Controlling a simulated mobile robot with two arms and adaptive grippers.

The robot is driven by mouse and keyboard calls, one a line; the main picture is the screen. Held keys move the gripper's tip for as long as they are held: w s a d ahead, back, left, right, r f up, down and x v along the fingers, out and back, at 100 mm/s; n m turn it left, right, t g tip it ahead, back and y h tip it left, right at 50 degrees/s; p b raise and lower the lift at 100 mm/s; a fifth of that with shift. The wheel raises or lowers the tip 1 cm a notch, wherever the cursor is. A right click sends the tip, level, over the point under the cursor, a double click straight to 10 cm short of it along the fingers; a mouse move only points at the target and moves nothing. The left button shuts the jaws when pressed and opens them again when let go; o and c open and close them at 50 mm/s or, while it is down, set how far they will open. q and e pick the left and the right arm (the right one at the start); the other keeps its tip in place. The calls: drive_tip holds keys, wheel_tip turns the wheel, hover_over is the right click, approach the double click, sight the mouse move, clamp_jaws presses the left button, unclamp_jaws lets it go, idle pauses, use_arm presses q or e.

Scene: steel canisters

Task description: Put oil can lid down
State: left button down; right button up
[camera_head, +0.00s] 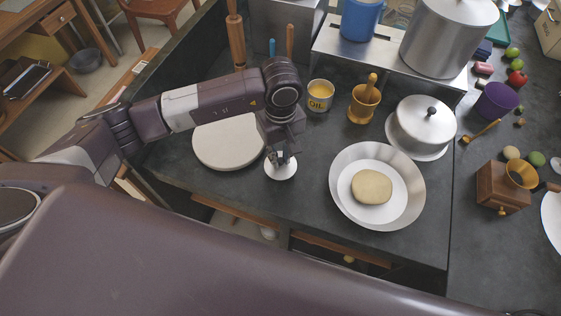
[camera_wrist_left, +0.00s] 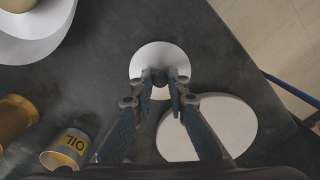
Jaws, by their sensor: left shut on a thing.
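The oil can lid (camera_head: 281,170) is a small white disc with a dark knob. My left gripper (camera_head: 281,158) is over it, shut on its knob. The lid lies at or very near the dark counter; I cannot tell whether it touches. In the left wrist view the lid (camera_wrist_left: 158,60) shows beneath the left gripper's fingertips (camera_wrist_left: 160,76). The oil can (camera_head: 320,95), marked OIL, stands open with yellow contents behind and right of the lid. It also shows at the lower left of the left wrist view (camera_wrist_left: 70,149). My right gripper is not in view.
A round pale board (camera_head: 222,145) lies just left of the lid. A brass mortar (camera_head: 362,108) and a wide metal dish (camera_head: 345,203) with dough (camera_head: 371,187) stand to the right. The dark counter (camera_head: 308,215) is bare between lid, dish and front edge.

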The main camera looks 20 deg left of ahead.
sight(281, 160)
use_arm(q)
wheel_tip(281, 160, down, 3)
drive_tip(key=shift+s+f+p, duration=0.1)
drive_tip(key=shift+f+p, duration=0.05)
drive_tip(key=shift+p, duration=0.3)
drive_tip(key=shift+f, duration=0.4)
drive_tip(key=shift+f, duration=0.1)
drive_tip(key=shift+f, duration=0.1)
drive_tip(key=c, duration=1.9)
unclamp_jaws()
